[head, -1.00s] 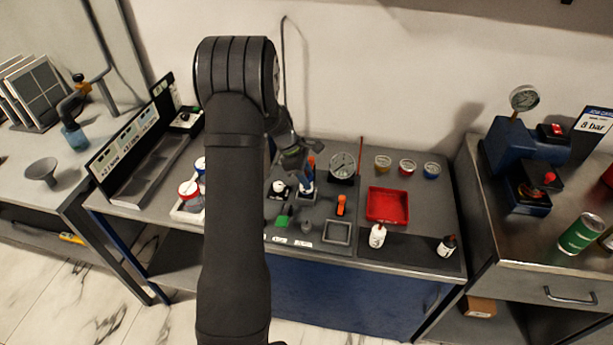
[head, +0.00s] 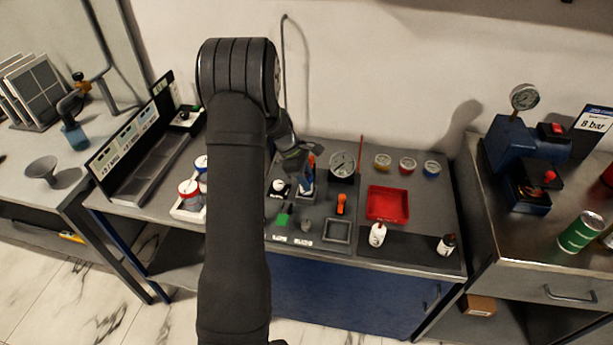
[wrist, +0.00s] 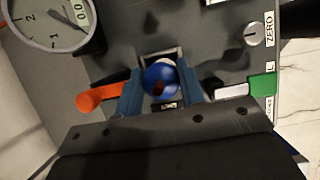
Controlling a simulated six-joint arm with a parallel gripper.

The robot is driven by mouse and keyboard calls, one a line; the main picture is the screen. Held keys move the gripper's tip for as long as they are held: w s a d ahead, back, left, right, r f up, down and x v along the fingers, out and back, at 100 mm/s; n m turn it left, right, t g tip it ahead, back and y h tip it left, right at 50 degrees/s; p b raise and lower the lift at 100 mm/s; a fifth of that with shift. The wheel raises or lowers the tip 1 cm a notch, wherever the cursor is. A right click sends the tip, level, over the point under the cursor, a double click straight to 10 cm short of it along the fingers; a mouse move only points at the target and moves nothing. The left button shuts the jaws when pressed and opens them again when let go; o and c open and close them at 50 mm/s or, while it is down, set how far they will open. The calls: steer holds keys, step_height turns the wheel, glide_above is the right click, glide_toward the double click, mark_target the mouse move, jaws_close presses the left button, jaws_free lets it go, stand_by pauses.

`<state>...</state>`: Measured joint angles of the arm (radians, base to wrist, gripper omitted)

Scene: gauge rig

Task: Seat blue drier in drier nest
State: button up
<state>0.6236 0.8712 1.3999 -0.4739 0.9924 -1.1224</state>
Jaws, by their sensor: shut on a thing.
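The blue drier (wrist: 160,79) shows in the wrist view as a round blue end with a dark reddish spot. My gripper (wrist: 161,92) is shut on it, with one blue finger on each side. A pale square-edged holder, seemingly the drier nest (wrist: 161,55), shows just beyond the drier, which covers part of it. I cannot tell how deep the drier sits in it. In the head view my gripper (head: 308,166) is low over the middle bench, left of the round gauge, and my arm hides part of the area.
The dial gauge (wrist: 45,22) and an orange-handled part (wrist: 100,97) lie left of my gripper in the wrist view. A green-ended part (wrist: 262,87) and a ZERO knob (wrist: 253,34) are at right. A red tray (head: 388,204) and small bottles stand further right on the bench.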

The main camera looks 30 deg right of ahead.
steer(key=shift+f, duration=0.55)
steer(key=o, duration=1.3)
steer(key=shift+w+r, duration=0.15)
steer(key=shift+r, duration=0.1)
steer(key=v, duration=1.7)
steer(key=shift+a, duration=0.2)
steer(key=x, duration=1.4)
steer(key=shift+d+f, duration=0.1)
